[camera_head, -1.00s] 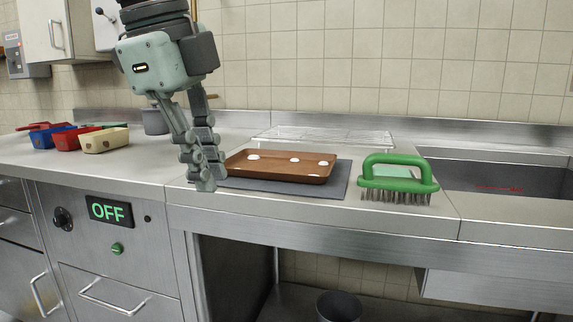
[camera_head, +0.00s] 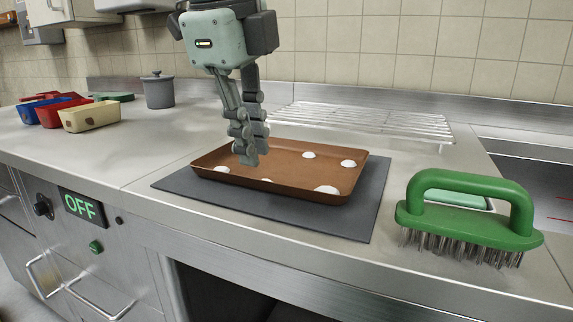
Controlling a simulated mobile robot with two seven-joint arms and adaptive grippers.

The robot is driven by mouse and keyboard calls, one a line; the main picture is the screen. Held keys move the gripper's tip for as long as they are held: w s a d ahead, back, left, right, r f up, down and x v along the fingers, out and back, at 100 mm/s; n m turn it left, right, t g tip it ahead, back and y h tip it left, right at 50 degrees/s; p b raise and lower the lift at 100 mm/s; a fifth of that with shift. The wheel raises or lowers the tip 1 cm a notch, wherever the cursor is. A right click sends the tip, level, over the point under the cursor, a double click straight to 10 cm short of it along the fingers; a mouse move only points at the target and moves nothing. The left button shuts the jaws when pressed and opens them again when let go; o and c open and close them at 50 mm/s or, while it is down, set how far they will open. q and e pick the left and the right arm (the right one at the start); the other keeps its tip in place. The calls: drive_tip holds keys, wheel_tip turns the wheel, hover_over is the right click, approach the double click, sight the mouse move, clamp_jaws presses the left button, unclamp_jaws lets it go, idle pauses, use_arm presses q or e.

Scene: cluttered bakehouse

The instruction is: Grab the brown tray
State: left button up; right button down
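The brown tray (camera_head: 285,184) lies flat on a dark grey mat (camera_head: 362,221) on the steel counter. Several white lumps sit in it. My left gripper (camera_head: 246,152) points down in front of the tray's left part and hides some of it. Its fingers look close together, with one finger partly behind the other. I cannot tell whether it touches the tray or how far apart the fingers are. My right gripper is not in view.
A green wire brush (camera_head: 468,212) stands at the right, near the counter's front edge. A wire rack (camera_head: 362,120) lies behind the tray. A grey lidded pot (camera_head: 158,90) and coloured bins (camera_head: 90,115) stand at the left. A sink (camera_head: 540,180) is at the far right.

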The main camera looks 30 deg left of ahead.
sight(260, 180)
use_arm(q)
drive_tip(key=x, duration=0.5)
drive_tip(key=shift+d, duration=0.1)
clamp_jaws()
drive_tip(key=shift+r, duration=0.1)
